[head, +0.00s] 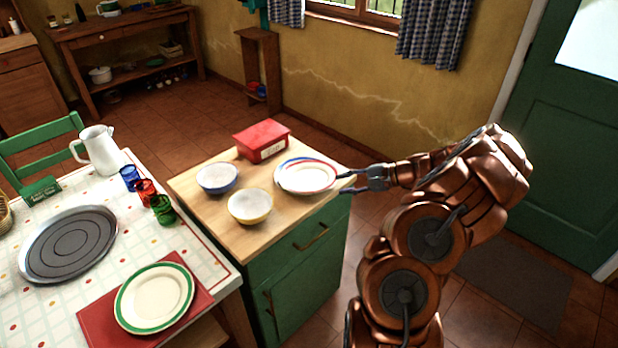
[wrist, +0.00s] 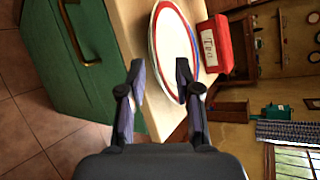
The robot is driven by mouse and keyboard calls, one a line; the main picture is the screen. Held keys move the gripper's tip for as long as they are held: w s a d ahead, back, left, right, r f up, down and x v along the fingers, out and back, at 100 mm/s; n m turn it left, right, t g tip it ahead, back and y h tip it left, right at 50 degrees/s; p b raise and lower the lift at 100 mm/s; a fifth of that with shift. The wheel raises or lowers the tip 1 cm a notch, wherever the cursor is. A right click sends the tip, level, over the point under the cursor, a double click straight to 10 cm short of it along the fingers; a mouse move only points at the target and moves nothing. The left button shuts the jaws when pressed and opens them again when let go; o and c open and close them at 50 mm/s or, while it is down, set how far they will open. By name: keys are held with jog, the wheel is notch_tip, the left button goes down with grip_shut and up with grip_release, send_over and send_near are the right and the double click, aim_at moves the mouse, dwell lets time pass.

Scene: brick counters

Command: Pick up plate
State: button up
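A white plate with a red and blue rim (head: 305,177) lies on the right edge of the wooden top of a green cabinet. It also shows in the wrist view (wrist: 173,35), partly covered by a finger. My gripper (head: 345,184) is at the plate's right edge. In the wrist view my gripper (wrist: 159,68) is open, with its fingertips apart and the plate's near rim close to the gap between them. I cannot tell whether a finger touches the rim. A second plate, white with a green rim (head: 154,298), lies on a red mat on the dining table.
A red box (head: 262,141) stands just behind the plate. A blue bowl (head: 217,178) and a yellow bowl (head: 250,206) sit to its left. The dining table holds a grey round tray (head: 68,244), a white pitcher (head: 101,151) and coloured cups. Floor right of the cabinet is open.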

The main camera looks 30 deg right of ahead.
jog(key=p+x, duration=0.1)
jog(key=x, duration=0.1)
jog(key=p+x, duration=0.1)
jog(key=x, duration=0.2)
jog(key=shift+s+a+f, duration=0.1)
jog(key=shift+f, duration=0.2)
grip_shut()
dwell(0.4)
